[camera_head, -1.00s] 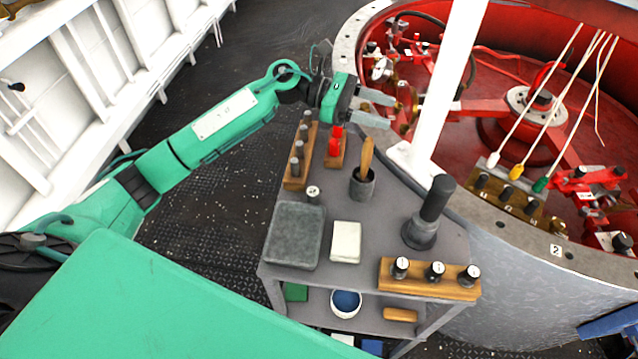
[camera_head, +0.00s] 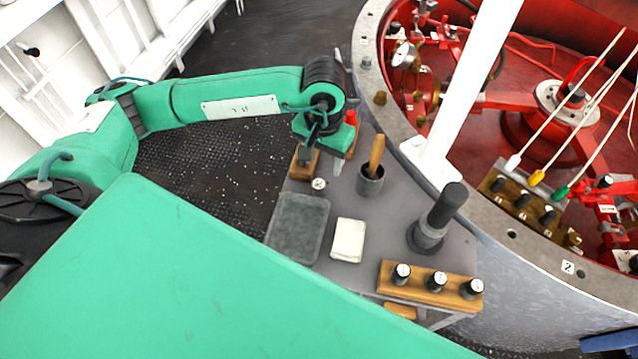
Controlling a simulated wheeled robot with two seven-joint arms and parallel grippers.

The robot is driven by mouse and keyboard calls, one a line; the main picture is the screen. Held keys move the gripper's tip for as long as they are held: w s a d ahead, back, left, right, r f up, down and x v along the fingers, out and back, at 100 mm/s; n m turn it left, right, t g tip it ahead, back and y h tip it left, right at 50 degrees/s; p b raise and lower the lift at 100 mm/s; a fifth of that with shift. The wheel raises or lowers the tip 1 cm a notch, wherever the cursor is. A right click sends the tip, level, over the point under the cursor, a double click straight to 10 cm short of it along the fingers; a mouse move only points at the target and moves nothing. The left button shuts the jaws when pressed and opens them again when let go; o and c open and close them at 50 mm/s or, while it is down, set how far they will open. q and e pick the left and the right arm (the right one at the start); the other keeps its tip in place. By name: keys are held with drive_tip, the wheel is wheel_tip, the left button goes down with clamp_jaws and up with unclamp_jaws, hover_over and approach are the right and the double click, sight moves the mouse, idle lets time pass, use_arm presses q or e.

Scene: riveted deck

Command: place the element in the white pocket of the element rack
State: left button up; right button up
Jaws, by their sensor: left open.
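My left gripper (camera_head: 306,152) points down over the left back of the grey cart, its jaws open. It hides most of a narrow wooden rack (camera_head: 302,170) that holds grey cylinders; whether the fingers touch one is hidden. A wooden block (camera_head: 430,287) with three dark, white-topped cylinders (camera_head: 436,281) lies at the cart's front right. On the red drum's rim, a brass-coloured rack (camera_head: 523,203) holds several dark cylinders, with white (camera_head: 513,162), yellow (camera_head: 537,178) and green (camera_head: 561,192) cord ends beside it. I cannot tell which is the element rack. My right gripper is out of view.
The cart top (camera_head: 395,205) also holds a cup with a wooden handle (camera_head: 371,180), a dark upright tool (camera_head: 433,220), a grey tray (camera_head: 298,228), a white cloth (camera_head: 348,240) and a small white-topped piece (camera_head: 319,185). A white post (camera_head: 465,90) stands behind.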

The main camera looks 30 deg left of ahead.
sight(319, 183)
use_arm(q)
wheel_tip(319, 183, down, 2)
drive_tip(key=shift+f, duration=0.1)
drive_tip(key=shift+f+p, duration=0.35)
drive_tip(key=shift+f, duration=0.1)
drive_tip(key=shift+s+a+f, duration=0.15)
drive_tip(key=shift+f, duration=0.2)
drive_tip(key=f, duration=0.1)
drive_tip(key=f+p, duration=0.2)
drive_tip(key=shift+s+a, duration=0.2)
drive_tip(key=shift+a, duration=0.05)
drive_tip(key=shift+f, duration=0.6)
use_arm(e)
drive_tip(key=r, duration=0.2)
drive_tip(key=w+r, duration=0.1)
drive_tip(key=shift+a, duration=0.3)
use_arm(q)
drive_tip(key=shift+w, duration=0.1)
drive_tip(key=c, duration=1)
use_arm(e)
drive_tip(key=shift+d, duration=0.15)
